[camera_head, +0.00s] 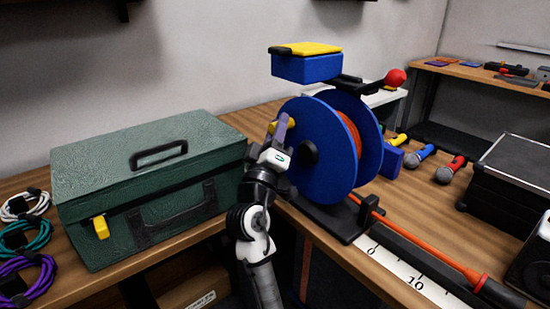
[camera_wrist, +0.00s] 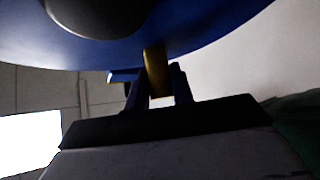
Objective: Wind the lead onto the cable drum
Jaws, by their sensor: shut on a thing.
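The cable drum (camera_head: 325,160) has two blue discs with orange lead (camera_head: 350,132) wound between them and stands on a black base (camera_head: 335,222). The lead (camera_head: 420,248) runs out through a black guide (camera_head: 366,208) to a dark plug end (camera_head: 500,294) at the lower right. My gripper (camera_head: 282,128) is at the near disc's left side, shut on the drum's yellow crank handle (camera_head: 291,123). In the wrist view the handle (camera_wrist: 155,68) sits between both fingers, below the blue disc (camera_wrist: 200,38). A red knob (camera_head: 395,77) tops the stand.
A green toolbox (camera_head: 145,180) stands close left of my arm. Coiled cables (camera_head: 30,235) lie at the far left. A blue box with a yellow lid (camera_head: 305,66) shows above the drum. Microphones (camera_head: 420,154) and a black case (camera_head: 505,180) are at right. A marked strip (camera_head: 395,270) lies along the front edge.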

